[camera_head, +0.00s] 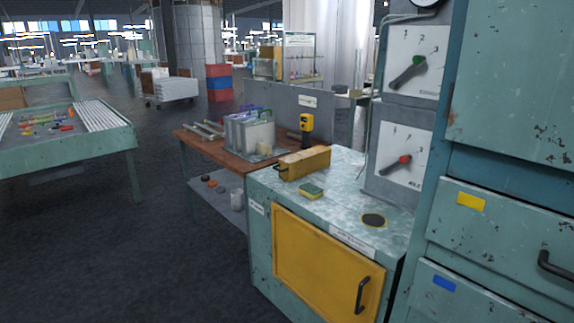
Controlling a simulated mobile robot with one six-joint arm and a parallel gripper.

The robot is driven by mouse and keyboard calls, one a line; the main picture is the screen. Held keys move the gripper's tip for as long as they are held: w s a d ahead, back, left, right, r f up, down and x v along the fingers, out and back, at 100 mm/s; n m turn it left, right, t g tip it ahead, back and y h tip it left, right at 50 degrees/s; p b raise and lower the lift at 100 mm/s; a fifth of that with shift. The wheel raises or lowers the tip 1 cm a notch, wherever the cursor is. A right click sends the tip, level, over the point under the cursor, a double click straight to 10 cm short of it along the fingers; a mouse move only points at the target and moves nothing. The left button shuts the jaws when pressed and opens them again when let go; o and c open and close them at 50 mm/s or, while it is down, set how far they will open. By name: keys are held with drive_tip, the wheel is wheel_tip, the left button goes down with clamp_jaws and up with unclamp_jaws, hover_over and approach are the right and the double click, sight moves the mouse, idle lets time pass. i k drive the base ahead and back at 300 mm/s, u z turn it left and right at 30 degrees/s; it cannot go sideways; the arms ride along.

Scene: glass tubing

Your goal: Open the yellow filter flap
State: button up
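The yellow filter flap (322,262) is a large yellow panel on the front of a worn teal cabinet (258,232). It looks closed, lying flush in the cabinet front. A dark bar handle (361,295) stands upright near its right edge. A white label strip (353,241) sits on the cabinet edge above the flap. My gripper is not in view.
On the cabinet top are a yellow box (305,162), a sponge (311,191) and a dark round spot (373,220). Teal drawers (492,231) stand at right, a wooden bench (199,146) behind. The dark floor (150,260) at front left is clear.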

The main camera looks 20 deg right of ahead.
sight(293, 167)
drive_tip(key=u, duration=0.05)
drive_tip(key=i, duration=1.25)
drive_tip(key=u, duration=4.5)
drive_tip(key=i, duration=0.1)
drive_tip(key=z, duration=2.65)
drive_tip(key=i, duration=0.6)
